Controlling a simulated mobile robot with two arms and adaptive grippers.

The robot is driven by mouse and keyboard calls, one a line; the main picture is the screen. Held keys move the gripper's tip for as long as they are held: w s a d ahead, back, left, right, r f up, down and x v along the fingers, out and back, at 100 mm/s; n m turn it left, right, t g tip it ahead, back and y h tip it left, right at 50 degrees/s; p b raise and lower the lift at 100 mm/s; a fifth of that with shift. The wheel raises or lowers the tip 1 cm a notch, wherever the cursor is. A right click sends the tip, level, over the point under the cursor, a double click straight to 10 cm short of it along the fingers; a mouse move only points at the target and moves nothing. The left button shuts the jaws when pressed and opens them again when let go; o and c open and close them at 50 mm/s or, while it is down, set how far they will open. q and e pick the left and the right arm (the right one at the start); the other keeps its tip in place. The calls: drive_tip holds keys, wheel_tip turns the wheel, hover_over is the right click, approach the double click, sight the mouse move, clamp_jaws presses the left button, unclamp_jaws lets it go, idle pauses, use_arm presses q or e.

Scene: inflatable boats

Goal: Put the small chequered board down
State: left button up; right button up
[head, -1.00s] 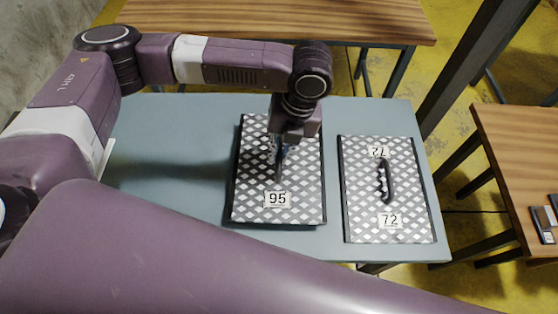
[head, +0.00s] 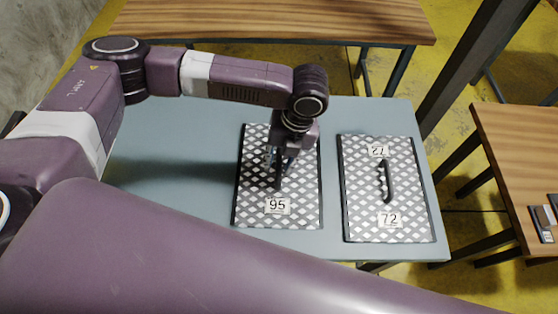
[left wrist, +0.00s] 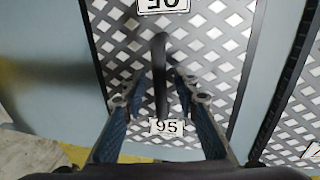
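The chequered board marked 95 (head: 250,180) lies flat on the blue-grey table; it also shows in the left wrist view (left wrist: 215,45). Its dark upright handle (left wrist: 160,70) stands between the fingers of my left gripper (head: 277,163). In the left wrist view the fingers are spread, with a gap on each side of the handle. In the head view the gripper and wrist hide the upper part of the handle and some of the board. My right gripper is not in view.
A second chequered board (head: 405,180) marked 27 and 72, with its own handle, lies just to the right, a narrow gap away. The table (head: 175,150) is clear on the left. Wooden tables stand behind (head: 270,20) and at right (head: 515,150).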

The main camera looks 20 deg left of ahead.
use_arm(q)
drive_tip(key=shift+r, duration=0.25)
wheel_tip(320, 180, up, 12)
drive_tip(key=d+b, duration=0.1)
drive_tip(key=d, duration=0.1)
drive_tip(key=shift+w+d+f, duration=0.15)
drive_tip(key=shift+w+f, duration=0.1)
drive_tip(key=shift+w, duration=0.1)
drive_tip(key=shift+r, duration=0.1)
